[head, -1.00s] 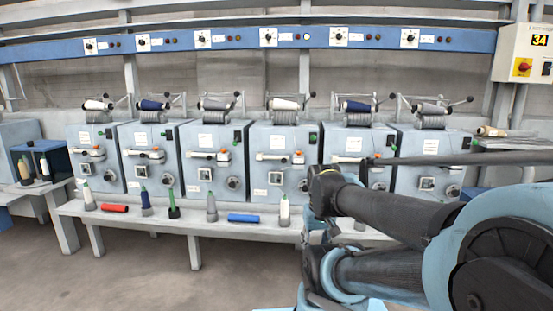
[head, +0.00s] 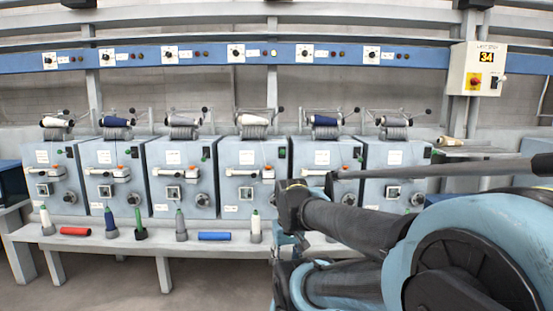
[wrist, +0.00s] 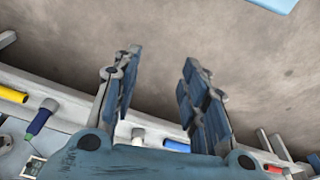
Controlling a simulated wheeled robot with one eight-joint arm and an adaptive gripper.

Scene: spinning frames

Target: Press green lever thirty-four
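A row of blue-grey winding machines stands on a bench along the wall. Small green levers show on upper right fronts, on the third machine's lever (head: 206,153) and the fifth machine's lever (head: 360,154); no number is readable on them. The number 34 shows on a yellow plate (head: 487,57) on the grey control box (head: 477,69) at upper right. My arm reaches in from the right of the head view, low before the right-hand machines, hiding parts of them. My gripper's fingers (wrist: 162,58) are spread apart and empty in the wrist view, over bare floor.
The bench (head: 115,236) carries upright bobbins, a red tube (head: 75,231) and a blue tube (head: 214,236). A blue rail (head: 210,55) with knobs runs above the machines. The floor (head: 100,280) before the bench is clear at lower left.

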